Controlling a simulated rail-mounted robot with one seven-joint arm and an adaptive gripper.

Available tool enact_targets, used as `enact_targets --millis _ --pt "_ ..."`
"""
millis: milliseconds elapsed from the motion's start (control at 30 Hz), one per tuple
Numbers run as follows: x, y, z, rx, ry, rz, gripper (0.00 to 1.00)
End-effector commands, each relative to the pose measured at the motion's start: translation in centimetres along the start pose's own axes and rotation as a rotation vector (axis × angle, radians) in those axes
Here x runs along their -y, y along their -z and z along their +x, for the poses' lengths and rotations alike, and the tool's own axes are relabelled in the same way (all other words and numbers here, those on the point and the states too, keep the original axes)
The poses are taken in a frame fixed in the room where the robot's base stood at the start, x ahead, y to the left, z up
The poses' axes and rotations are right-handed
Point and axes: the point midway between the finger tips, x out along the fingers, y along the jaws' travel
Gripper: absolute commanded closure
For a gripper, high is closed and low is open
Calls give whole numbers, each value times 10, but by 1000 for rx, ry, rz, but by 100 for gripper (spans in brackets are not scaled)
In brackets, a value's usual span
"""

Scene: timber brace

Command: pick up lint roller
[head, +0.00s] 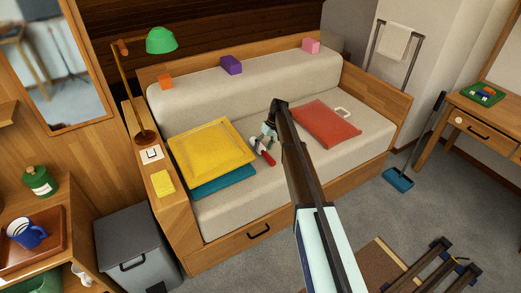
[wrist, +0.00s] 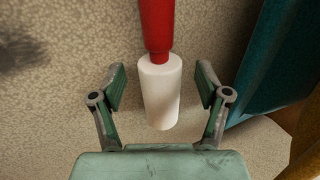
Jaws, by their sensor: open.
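The lint roller has a red handle (wrist: 157,22) and a white roll (wrist: 161,92). It lies on the beige sofa seat (head: 222,213). In the wrist view the white roll lies between the two spread fingers of my gripper (wrist: 160,88), with a gap on each side. The fingers are open and do not touch it. In the head view the lint roller's red handle (head: 268,158) shows just below my gripper (head: 264,139), between the yellow cushion and the red cushion. Part of the white roll is hidden there by my gripper.
A yellow cushion (head: 212,150) on a teal one (head: 225,182) lies left of the roller; teal cloth also shows at right in the wrist view (wrist: 275,60). A red cushion (head: 326,124) lies to the right. Small blocks sit on the backrest (head: 200,93). A lamp (head: 161,40) stands left.

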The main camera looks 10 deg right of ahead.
Motion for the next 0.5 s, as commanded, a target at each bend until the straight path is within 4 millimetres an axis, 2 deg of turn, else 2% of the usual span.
enact_targets --millis 100,333,367,500 --pt "0 -1 12 1 1 0 25" --pt "0 -1 14 0 0 0 25" --pt "0 -1 14 0 0 0 32" --pt "0 -1 14 0 0 0 81"
